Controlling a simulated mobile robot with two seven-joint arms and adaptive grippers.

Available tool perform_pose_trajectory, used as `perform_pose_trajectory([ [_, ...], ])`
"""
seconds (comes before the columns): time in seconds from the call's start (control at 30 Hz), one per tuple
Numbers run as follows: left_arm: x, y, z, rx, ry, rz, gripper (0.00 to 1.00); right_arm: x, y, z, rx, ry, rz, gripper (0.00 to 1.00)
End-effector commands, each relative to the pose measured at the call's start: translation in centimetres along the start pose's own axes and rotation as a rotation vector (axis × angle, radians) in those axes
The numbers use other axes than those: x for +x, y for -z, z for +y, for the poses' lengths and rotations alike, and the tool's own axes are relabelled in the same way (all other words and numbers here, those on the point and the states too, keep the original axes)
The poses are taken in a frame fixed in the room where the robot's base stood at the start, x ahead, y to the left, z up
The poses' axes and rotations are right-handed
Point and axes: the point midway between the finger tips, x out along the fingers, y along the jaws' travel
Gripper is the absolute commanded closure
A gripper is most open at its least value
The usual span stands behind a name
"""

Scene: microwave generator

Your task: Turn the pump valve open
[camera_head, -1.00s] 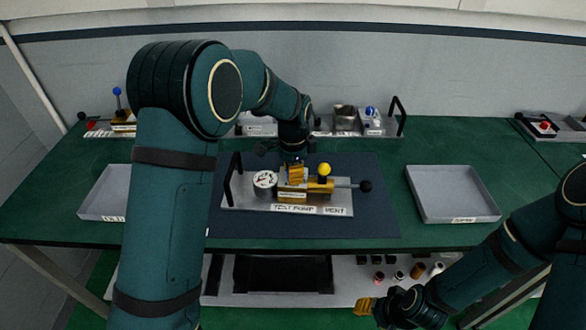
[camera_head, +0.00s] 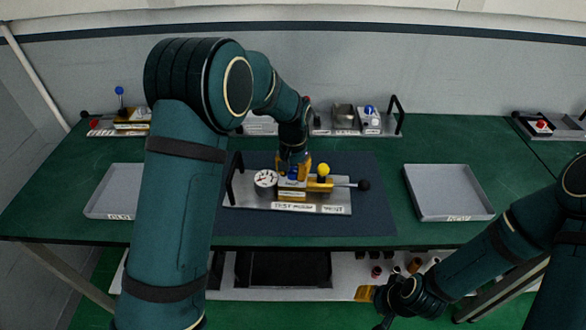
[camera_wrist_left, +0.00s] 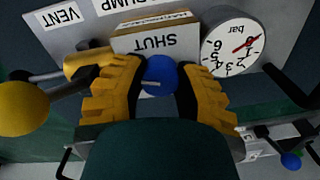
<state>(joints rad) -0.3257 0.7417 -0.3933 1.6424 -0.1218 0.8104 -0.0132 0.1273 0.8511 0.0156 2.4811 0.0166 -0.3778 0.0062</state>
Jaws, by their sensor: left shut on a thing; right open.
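The test pump unit (camera_head: 248,199) sits on the dark mat in the head view, with a round gauge (camera_head: 265,180), a yellow ball (camera_head: 323,170) and a lever with a black ball (camera_head: 364,185). The blue valve knob (camera_wrist_left: 161,76) is between the yellow fingers of my left gripper (camera_wrist_left: 157,88), which is shut on it. A SHUT label (camera_wrist_left: 156,42) shows just beyond the knob in the wrist view. The gauge (camera_wrist_left: 235,43) reads in bar. In the head view my left gripper (camera_head: 293,170) reaches down onto the unit. My right gripper (camera_head: 372,306) is open and empty below the table's front edge.
Grey trays stand left (camera_head: 114,190) and right (camera_head: 447,192) on the green table (camera_head: 180,222). More fixtures, one with a black handle (camera_head: 396,113), line the back. A shelf below holds a black tray (camera_head: 284,270) and several small cylinders.

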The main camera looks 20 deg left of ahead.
Motion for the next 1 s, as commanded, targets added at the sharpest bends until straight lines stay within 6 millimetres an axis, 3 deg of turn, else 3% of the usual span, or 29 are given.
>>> perform_pose_trajectory([
  [0.43,-0.04,0.02,-0.02,-0.28,0.001,0.0,1.0,-0.9,0.13,-0.29,0.0,0.002,0.0,0.53],
  [1.0,0.0,0.03,0.0,-0.345,0.0,0.001,1.0,-1.04,0.14,-0.33,0.0,0.002,0.0,0.53],
])
